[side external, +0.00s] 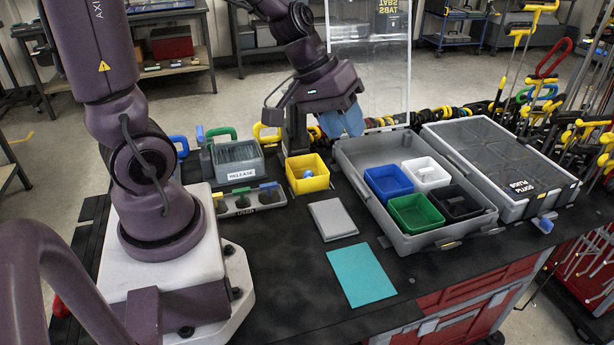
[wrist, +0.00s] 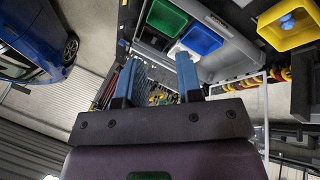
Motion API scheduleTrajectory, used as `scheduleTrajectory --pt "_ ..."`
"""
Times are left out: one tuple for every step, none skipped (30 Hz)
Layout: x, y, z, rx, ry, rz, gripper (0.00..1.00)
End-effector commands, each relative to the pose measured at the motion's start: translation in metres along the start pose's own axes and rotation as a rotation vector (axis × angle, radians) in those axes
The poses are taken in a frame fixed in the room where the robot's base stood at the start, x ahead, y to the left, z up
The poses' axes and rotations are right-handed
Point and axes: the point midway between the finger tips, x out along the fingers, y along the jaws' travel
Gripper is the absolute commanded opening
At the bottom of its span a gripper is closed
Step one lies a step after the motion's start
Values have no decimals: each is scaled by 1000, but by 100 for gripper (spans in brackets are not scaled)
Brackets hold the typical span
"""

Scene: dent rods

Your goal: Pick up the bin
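A yellow bin (side external: 307,184) with a small blue object inside stands on the black table; it also shows in the wrist view (wrist: 273,36). A blue bin (side external: 388,183), a white bin (side external: 427,183), a green bin (side external: 415,225) and a black bin (side external: 458,213) sit in a grey case (side external: 352,158). The wrist view also shows the green bin (wrist: 166,20) and the blue bin (wrist: 201,40). My gripper (side external: 345,130) hangs above the back left of the case, right of the yellow bin. Its blue fingers (wrist: 157,62) are apart with nothing between them.
A closed case (side external: 500,160) lies at the right, and the open case's clear lid (side external: 370,65) stands upright behind. A grey box (side external: 238,160) stands left of the yellow bin. A grey plate (side external: 333,219) and a teal sheet (side external: 361,275) lie in front. Tools crowd the back right.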

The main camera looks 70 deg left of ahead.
Motion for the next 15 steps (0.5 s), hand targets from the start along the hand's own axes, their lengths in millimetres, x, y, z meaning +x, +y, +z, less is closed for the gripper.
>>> scheduleTrajectory --pt "18 -12 -18 -110 38 12 33" --pt "26 -18 -28 -169 70 17 33" --pt "36 -29 -42 -246 114 12 33" --pt "44 -39 -51 -305 149 1 33" --pt "51 -50 -59 -361 182 -16 33" --pt "59 -66 -68 -436 224 -48 33" --pt "65 -80 -73 -492 254 -78 33" --pt "71 -94 -77 -545 282 -115 33" --pt "77 -113 -80 -612 313 -170 33" --pt "81 -127 -80 -660 332 -217 33" --pt "84 -140 -79 -702 347 -264 33" --pt "87 -155 -77 -753 361 -328 33" --pt "88 -164 -74 -783 366 -377 33" --pt "88 -172 -70 -810 369 -421 33" --pt "87 -180 -66 -837 370 -476 33"
